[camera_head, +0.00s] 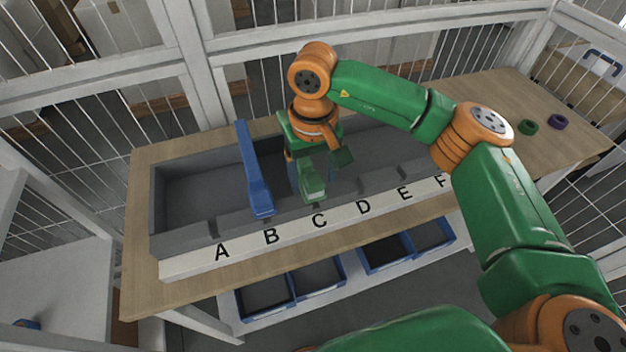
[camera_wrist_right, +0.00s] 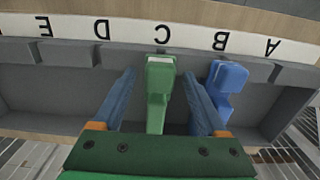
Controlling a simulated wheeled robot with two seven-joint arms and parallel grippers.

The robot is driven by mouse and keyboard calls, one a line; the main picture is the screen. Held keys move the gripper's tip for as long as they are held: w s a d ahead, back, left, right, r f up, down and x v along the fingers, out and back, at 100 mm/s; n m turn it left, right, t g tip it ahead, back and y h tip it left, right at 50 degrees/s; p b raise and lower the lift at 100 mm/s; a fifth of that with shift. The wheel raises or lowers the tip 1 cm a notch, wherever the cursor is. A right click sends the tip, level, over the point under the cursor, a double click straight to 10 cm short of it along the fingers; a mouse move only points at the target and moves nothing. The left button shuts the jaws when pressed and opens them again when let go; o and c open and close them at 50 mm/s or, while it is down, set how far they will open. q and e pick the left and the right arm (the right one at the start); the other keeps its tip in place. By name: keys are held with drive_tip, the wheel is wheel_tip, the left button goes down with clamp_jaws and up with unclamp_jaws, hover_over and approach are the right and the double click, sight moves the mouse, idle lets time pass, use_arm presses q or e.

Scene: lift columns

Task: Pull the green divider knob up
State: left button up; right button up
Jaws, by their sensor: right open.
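The green divider (camera_head: 313,188) sits across the grey trough at the label C, with its knob end at the front edge. In the right wrist view the green divider (camera_wrist_right: 158,85) runs between the two blue fingers. My right gripper (camera_wrist_right: 160,75) is open, with one finger on each side of the divider and visible gaps to it. In the head view my right gripper (camera_head: 312,165) is over the trough and hides the back part of the green divider. My left gripper is not in view.
A blue divider (camera_head: 254,175) stands at label B, close to one finger in the wrist view (camera_wrist_right: 226,85). The lettered white strip (camera_head: 340,219) runs along the front. A green ring (camera_head: 528,127) and a purple ring (camera_head: 557,121) lie at the right. Blue bins (camera_head: 318,277) are below.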

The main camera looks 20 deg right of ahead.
sight(313, 179)
wheel_tip(313, 179, up, 9)
drive_tip(key=p, duration=0.6)
drive_tip(key=shift+r+p, duration=0.15)
drive_tip(key=shift+p, duration=0.25)
drive_tip(key=shift+f, duration=0.2)
